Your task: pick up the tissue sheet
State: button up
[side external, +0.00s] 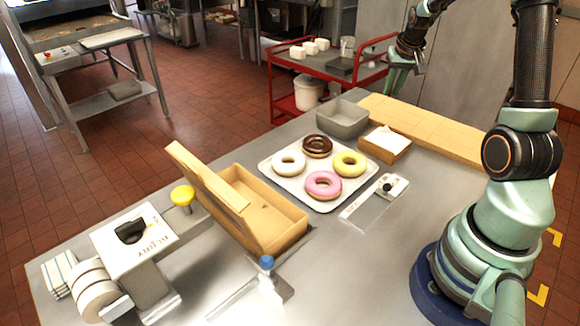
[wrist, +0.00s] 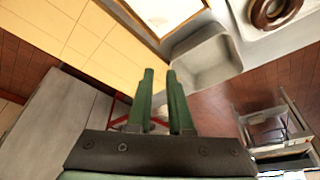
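The tissue sheet (side external: 386,137) is white and rises from the top of a small wooden box (side external: 375,152) on the grey table, behind the donut tray. In the wrist view, the white sheet (wrist: 165,12) and part of the box (wrist: 206,7) show at the top edge, cut off by the frame. My gripper (side external: 400,84) is raised at the back, beyond the box and apart from it. In the wrist view, the green fingers of my gripper (wrist: 160,75) stand a little apart with nothing between them.
A grey bin (side external: 342,118) stands left of the box, and a pale wooden board (side external: 425,122) lies behind it. A tray (side external: 272,168) holds several donuts. A red cart (side external: 290,75) stands behind the table.

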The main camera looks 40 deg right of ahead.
jog(key=n+g+y, duration=0.4)
jog(key=n, duration=1.4)
send_over(389, 129)
jog(key=d, duration=0.2)
jog(key=f, duration=0.5)
jog(key=shift+w+a+f, duration=0.25)
jog(key=shift+w+f, duration=0.1)
jog(key=shift+w, duration=0.05)
jog(key=shift+s+a+f, duration=0.1)
jog(key=shift+a+f, duration=0.1)
jog(key=shift+f, duration=0.7)
jog(key=shift+s+a+f, duration=0.1)
jog(key=shift+a+f, duration=0.1)
jog(key=shift+f, duration=0.7)
jog(key=shift+s+a+f, duration=0.1)
jog(key=shift+a+f, duration=0.1)
jog(key=shift+f, duration=0.7)
grip_shut()
